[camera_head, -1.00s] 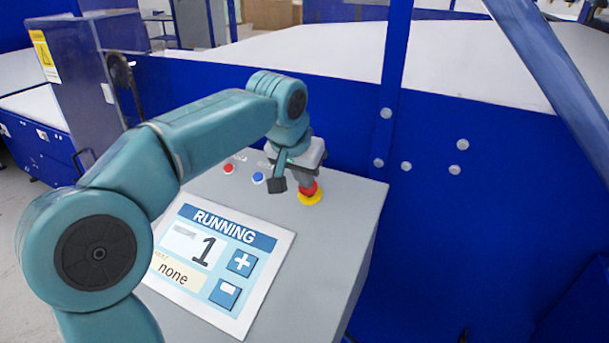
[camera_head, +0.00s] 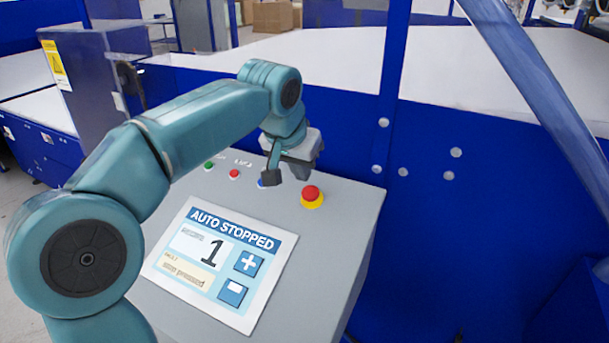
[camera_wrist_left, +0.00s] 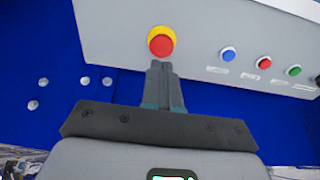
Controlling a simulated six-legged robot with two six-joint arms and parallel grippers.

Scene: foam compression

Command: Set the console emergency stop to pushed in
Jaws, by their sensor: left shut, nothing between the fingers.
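The emergency stop is a red button (camera_head: 312,193) on a yellow base, on the top of the grey console (camera_head: 345,200). In the left wrist view the emergency stop (camera_wrist_left: 161,41) is just beyond the fingertips. My left gripper (camera_head: 302,172) is shut and empty, a little above and left of the button, apart from it in the head view. In the left wrist view its two fingers (camera_wrist_left: 160,68) lie together. The console screen (camera_head: 222,262) reads "AUTO STOPPED", with a 1 and a line that seems to say stop pressed.
Small green (camera_head: 209,166), red (camera_head: 234,174) and blue buttons sit in a row left of the emergency stop; the gripper partly covers the blue one. A blue machine wall (camera_head: 440,230) stands behind and right of the console.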

